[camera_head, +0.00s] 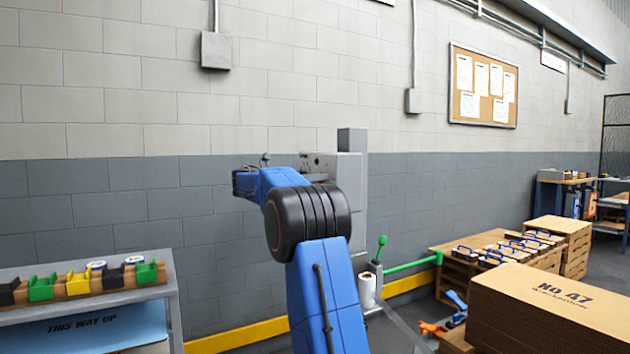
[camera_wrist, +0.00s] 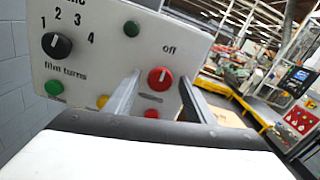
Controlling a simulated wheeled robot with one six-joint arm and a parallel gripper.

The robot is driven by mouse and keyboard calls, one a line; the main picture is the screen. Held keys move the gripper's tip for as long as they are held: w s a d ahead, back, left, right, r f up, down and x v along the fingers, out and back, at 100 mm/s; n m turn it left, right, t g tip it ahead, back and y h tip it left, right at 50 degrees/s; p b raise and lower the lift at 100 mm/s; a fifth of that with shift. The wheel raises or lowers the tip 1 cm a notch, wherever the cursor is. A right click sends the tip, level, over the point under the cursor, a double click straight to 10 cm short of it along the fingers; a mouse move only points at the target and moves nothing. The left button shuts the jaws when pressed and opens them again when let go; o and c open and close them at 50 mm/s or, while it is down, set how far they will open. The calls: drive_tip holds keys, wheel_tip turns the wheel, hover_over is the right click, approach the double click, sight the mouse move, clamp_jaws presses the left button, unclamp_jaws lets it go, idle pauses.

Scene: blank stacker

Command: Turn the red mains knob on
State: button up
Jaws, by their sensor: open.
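The red mains knob (camera_wrist: 160,80) is on the white control panel (camera_wrist: 100,65) in the wrist view. Its white pointer line is tilted slightly right of upright, toward the word "off" above it. My gripper (camera_wrist: 160,76) is open, one finger on each side of the knob. I cannot tell whether either finger touches it. In the head view the grey machine (camera_head: 350,142) stands against the wall behind my blue arm. The knob and gripper cannot be made out there.
The panel also has a black "film turns" knob (camera_wrist: 57,45), a green button (camera_wrist: 131,27) above, and green (camera_wrist: 54,88), yellow (camera_wrist: 102,101) and red (camera_wrist: 151,113) buttons below. A green-knobbed lever (camera_head: 381,246) and boxes (camera_head: 545,305) stand at right; a shelf (camera_head: 90,308) stands at left.

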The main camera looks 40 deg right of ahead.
drive_tip(key=shift+d, duration=0.1)
drive_tip(key=c, duration=1.1)
drive_tip(key=shift+o, duration=0.2)
drive_tip(key=shift+m, duration=8.9)
